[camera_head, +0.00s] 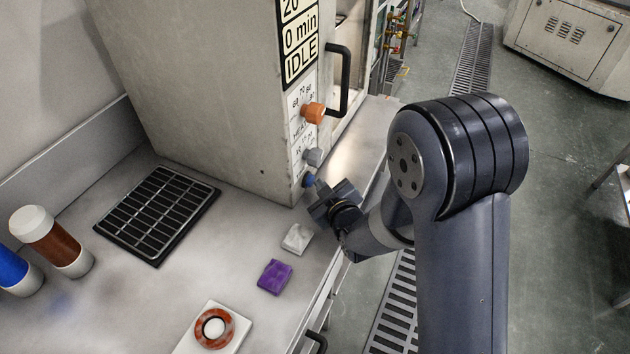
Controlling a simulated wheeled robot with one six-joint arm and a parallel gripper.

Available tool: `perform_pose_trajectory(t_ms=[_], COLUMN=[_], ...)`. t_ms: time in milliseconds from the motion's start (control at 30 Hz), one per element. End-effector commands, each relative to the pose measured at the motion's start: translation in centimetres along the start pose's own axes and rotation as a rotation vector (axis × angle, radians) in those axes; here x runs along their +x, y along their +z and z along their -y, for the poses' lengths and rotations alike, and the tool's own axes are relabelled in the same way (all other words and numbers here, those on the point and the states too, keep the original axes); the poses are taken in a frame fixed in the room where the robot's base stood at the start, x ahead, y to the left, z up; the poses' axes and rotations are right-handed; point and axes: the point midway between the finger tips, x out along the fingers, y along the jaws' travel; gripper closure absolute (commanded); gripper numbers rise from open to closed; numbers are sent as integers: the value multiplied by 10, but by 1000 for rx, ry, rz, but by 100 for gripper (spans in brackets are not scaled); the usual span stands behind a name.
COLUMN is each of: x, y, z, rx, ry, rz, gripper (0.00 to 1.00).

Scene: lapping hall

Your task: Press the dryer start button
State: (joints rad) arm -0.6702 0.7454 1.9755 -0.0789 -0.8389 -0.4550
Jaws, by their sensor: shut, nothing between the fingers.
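The dryer (190,70) is a tall beige cabinet standing on the bench. Its display reads "20", "0 min" and "IDLE". Below the display are an orange knob (313,112), a grey knob (313,157) and, lowest, a small blue button (308,181). No label naming the start button is legible. My gripper (318,187) is shut and empty, with its tip right beside the blue button. I cannot tell whether it touches the button. The gripper body partly covers the area in front of the panel's lower end.
A black door handle (343,80) juts out above my gripper. On the bench lie a black grid tray (158,213), a white block (297,238), a purple block (274,277) and a white plate with a brown ring (215,328). Two bottles stand left. The floor right is open.

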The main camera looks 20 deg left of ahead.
Motion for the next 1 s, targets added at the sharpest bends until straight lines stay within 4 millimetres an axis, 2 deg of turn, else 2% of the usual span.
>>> perform_pose_trajectory(t_ms=[33,667,1000], x=[4,-7,-27], y=[-10,-5,15], z=[2,-5,-20], rx=[9,9,7], ry=[-1,1,3], rz=[-29,-27,-18], gripper=[100,100,100])
